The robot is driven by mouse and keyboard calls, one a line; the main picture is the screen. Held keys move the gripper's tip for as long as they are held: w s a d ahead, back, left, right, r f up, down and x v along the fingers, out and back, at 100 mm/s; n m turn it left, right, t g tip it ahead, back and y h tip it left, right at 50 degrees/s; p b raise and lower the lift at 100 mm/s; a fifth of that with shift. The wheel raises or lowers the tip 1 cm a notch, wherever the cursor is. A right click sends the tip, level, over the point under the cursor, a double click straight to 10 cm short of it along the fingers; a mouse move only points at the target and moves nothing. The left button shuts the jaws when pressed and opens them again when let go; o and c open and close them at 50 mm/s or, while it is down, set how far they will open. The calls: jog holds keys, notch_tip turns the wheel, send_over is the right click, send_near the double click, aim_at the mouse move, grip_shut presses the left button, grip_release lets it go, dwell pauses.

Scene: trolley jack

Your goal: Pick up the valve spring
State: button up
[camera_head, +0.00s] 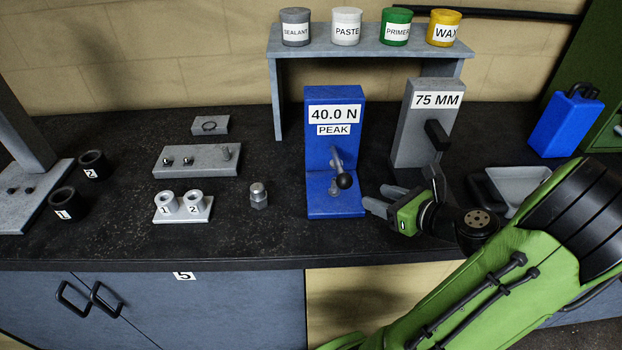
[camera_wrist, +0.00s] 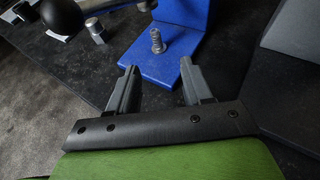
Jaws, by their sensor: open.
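The valve spring (camera_wrist: 157,41) is a small grey coil standing upright on the blue base of the force tester in the wrist view. In the head view the spring (camera_head: 334,190) is small and partly hidden by the lever's black knob (camera_head: 345,181). The blue tester (camera_head: 318,155) is labelled 40.0 N PEAK. My gripper (camera_head: 380,198) is at the right of the tester base, fingers pointing left towards it. In the wrist view my gripper (camera_wrist: 159,80) is open and empty, with the spring beyond the fingertips and between their lines.
A grey 75 MM stand (camera_head: 412,130) with a black handle rises behind my gripper. A hex-bottomed metal part (camera_head: 259,195) stands left of the tester. A plate with cups 1 and 2 (camera_head: 183,213) is further left. A grey tray (camera_head: 515,188) lies right. Bench between tester and cups is mostly clear.

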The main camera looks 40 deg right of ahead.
aim_at(334, 192)
jog(key=b+x, duration=0.1)
jog(key=x, duration=0.3)
jog(key=b+x, duration=0.1)
jog(key=x, duration=0.4)
jog(key=a+b+x, duration=0.1)
jog(key=b+x, duration=0.1)
jog(key=x, duration=0.3)
jog(key=shift+w+f, duration=0.25)
jog(key=shift+w, duration=0.25)
jog(key=shift+s, duration=0.1)
jog(key=shift+c, duration=0.8)
grip_shut()
jog(key=shift+r+p, duration=0.4)
jog(key=shift+r, duration=0.15)
jog(key=r, duration=0.1)
jog(key=s+r+p, duration=0.1)
jog(key=shift+d+r, duration=0.1)
jog(key=shift+r, duration=0.25)
jog(key=s+p, duration=0.2)
jog(key=s, duration=1.5)
jog(key=shift+d+f, duration=0.1)
jog(key=shift+d, duration=0.05)
